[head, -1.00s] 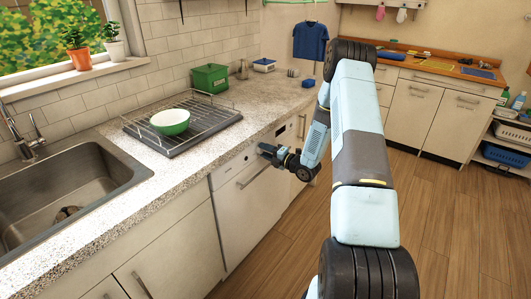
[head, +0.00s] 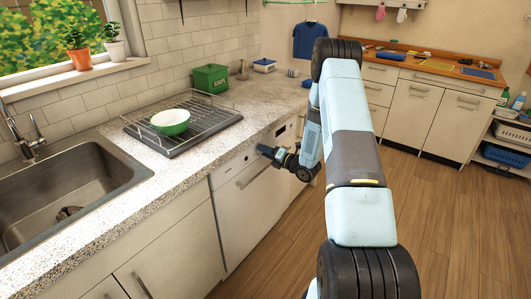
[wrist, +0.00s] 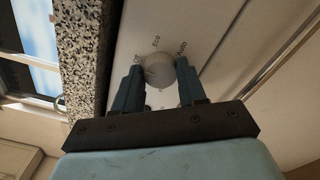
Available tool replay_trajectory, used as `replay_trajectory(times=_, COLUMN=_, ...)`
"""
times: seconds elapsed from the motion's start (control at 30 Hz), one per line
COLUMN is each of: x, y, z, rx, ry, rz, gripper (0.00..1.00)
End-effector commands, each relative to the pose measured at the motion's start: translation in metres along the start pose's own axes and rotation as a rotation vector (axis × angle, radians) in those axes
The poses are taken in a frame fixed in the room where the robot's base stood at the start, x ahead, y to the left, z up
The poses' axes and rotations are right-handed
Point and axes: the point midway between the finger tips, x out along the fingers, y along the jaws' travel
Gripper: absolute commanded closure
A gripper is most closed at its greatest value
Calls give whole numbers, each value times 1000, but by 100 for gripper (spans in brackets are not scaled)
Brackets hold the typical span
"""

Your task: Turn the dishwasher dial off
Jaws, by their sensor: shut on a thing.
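The dishwasher (head: 237,208) is the white front under the counter, with a bar handle near its top. In the wrist view its round grey dial (wrist: 159,70) sits on the white control panel, with small labels around it; "Eco" and "Auto" can be read, and others are partly hidden. My gripper (wrist: 160,80) has one finger on each side of the dial and is shut on it. In the head view my gripper (head: 268,152) is at the panel's upper right, under the counter edge, and hides the dial.
The speckled counter edge (wrist: 85,60) runs close beside my gripper. On the counter, a drying rack (head: 185,138) holds a green and white bowl (head: 170,122). The dishwasher handle (head: 252,175) juts out below the panel. The wooden floor (head: 440,220) is open to the right.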

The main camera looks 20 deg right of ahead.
Motion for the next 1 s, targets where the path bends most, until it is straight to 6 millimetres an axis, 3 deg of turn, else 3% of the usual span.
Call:
replay_trajectory(times=0.2, x=-2, y=-3, z=-5, rx=7, ry=7, rz=-9, gripper=90)
replay_trajectory(times=0.23, x=-2, y=-3, z=-4, rx=7, ry=7, rz=-8, gripper=56)
replay_trajectory(times=0.47, x=-1, y=-2, z=-2, rx=5, ry=3, rz=-5, gripper=34)
replay_trajectory(times=0.77, x=-3, y=-1, z=-1, rx=3, ry=1, rz=-3, gripper=34)
replay_trajectory(times=1.0, x=-32, y=-2, z=0, rx=5, ry=0, rz=-5, gripper=34)
